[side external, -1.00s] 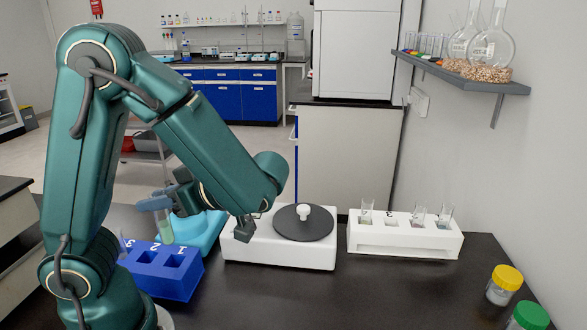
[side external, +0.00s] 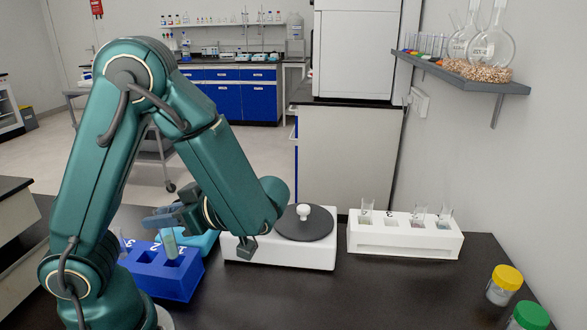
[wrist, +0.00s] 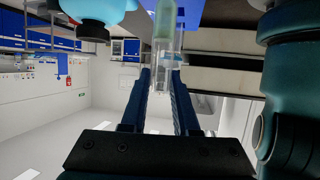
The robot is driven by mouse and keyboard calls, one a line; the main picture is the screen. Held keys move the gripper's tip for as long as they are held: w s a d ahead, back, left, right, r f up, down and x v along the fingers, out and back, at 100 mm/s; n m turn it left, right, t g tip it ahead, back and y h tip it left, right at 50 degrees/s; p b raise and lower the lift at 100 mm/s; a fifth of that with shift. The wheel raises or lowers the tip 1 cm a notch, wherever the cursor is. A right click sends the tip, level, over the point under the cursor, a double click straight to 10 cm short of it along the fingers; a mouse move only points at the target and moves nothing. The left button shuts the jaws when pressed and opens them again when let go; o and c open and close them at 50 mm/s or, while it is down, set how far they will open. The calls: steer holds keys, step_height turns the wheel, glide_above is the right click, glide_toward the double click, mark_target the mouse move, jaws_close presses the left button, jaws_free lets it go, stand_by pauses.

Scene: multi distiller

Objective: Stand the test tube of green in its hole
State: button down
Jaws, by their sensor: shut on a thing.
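The test tube of green (side external: 170,243) stands roughly upright at the blue rack, its lower end at the rack's top near the hole marked 1. I cannot tell how far it is inside a hole. It also shows in the wrist view (wrist: 164,28), running up from between the fingers. My gripper (side external: 158,220) is shut on the tube's upper part; its blue fingers also show in the wrist view (wrist: 160,85). The blue rack (side external: 150,284) has numbered holes, and another clear tube (side external: 122,243) stands at its left end.
A light-blue device (side external: 201,242) stands right behind the blue rack. A white centrifuge (side external: 280,254) with a dark lid is right of it. A white rack (side external: 405,244) holds several tubes. Yellow-capped (side external: 504,285) and green-capped (side external: 530,317) jars stand at right. The front table is clear.

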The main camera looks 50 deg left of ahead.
mark_target(174, 242)
steer(key=shift+f, duration=2.85)
steer(key=c, duration=0.6)
jaws_free()
steer(key=shift+r, duration=3.5)
steer(key=shift+a, duration=0.1)
